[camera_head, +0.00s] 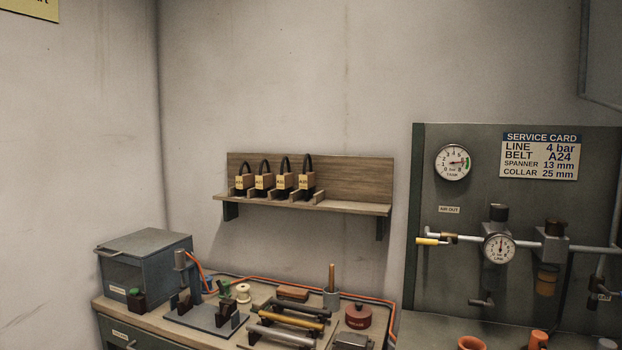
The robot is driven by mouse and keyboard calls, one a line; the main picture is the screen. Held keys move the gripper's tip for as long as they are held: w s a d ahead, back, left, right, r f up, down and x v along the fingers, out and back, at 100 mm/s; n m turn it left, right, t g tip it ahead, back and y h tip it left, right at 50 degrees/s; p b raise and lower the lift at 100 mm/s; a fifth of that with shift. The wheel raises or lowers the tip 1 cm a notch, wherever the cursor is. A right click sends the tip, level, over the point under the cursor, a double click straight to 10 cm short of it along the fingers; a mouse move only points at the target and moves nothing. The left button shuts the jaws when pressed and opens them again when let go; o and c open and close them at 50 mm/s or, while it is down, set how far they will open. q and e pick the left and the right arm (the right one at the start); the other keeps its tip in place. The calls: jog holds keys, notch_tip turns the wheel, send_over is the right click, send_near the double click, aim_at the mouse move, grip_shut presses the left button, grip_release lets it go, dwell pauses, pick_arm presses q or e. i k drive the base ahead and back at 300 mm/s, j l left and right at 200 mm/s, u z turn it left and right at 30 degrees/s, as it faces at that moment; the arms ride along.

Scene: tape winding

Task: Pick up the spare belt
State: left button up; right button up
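Several black looped belts stand in a row on a wooden wall shelf (352,207), each in a tan cardboard sleeve with a yellow label. The leftmost belt (244,180) and the rightmost belt (307,178) mark the ends of the row, with others between them. Low wooden dividers separate them. The labels are too small to read surely. The service card (540,156) on the panel at right reads "BELT A24". Neither of my grippers is in view.
Below the shelf, a workbench carries a grey metal box (146,262), a fixture on a plate (203,316), several rollers (292,319), a red round tin (358,316) and an orange hose. A panel (470,215) with gauges and pipes stands at right. The shelf's right part is empty.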

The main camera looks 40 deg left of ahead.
aim_at(244, 181)
jog(key=u, duration=1.55)
